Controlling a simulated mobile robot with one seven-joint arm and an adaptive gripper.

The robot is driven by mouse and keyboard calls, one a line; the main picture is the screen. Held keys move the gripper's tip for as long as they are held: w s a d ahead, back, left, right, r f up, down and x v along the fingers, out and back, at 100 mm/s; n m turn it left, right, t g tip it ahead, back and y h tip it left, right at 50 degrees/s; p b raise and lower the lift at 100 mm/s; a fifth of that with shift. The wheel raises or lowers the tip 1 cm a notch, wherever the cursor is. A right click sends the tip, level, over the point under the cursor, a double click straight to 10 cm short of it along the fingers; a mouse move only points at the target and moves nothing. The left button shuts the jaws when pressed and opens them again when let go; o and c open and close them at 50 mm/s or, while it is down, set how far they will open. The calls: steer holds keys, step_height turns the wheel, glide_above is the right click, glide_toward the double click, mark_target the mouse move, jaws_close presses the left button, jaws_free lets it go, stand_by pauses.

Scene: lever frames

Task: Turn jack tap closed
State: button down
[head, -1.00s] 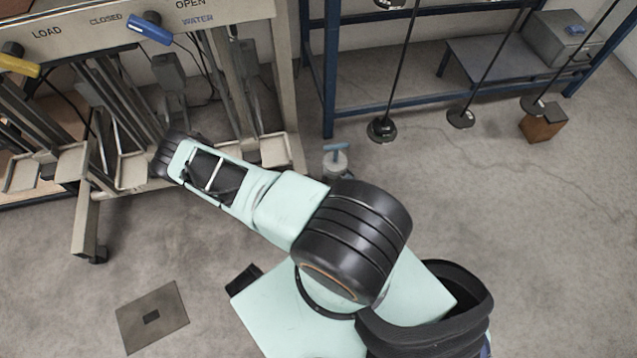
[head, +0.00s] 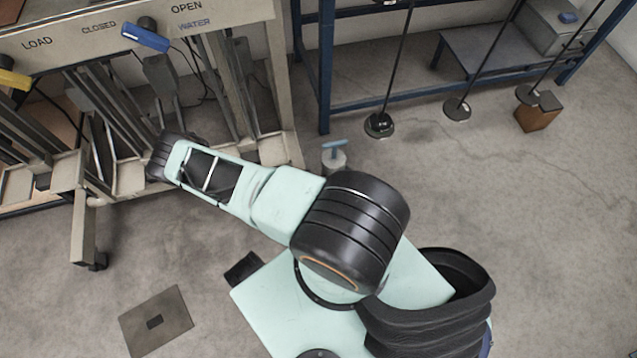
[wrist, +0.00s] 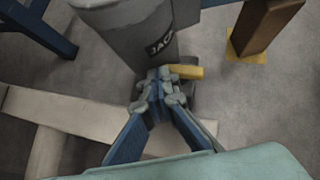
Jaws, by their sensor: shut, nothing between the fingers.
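In the wrist view a grey cylinder (wrist: 128,38) carries the lettering "JAC", with the rest out of sight around its side. A short yellow handle (wrist: 186,72) sticks out to the right just below it, next to my fingertips. Its inner end is hidden behind them, so I cannot tell whether they touch it. My gripper (wrist: 160,95) has blue fingers with grey tips. The tips are together, with nothing held between them. In the head view the gripper and the yellow handle by the cylinder do not show.
A panel marked LOAD, CLOSED, OPEN and WATER has a blue lever (head: 145,37) and a yellow lever (head: 14,80). A small post with a blue handle (head: 334,157) stands right of my arm. A blue rack (head: 326,75) stands behind. Floor at right is mostly clear.

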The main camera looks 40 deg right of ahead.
steer(key=shift+s, duration=0.1)
stand_by(0.3)
steer(key=p+v, duration=0.1)
steer(key=v, duration=1.1)
steer(key=shift+s+a, duration=0.2)
steer(key=shift+s, duration=0.4)
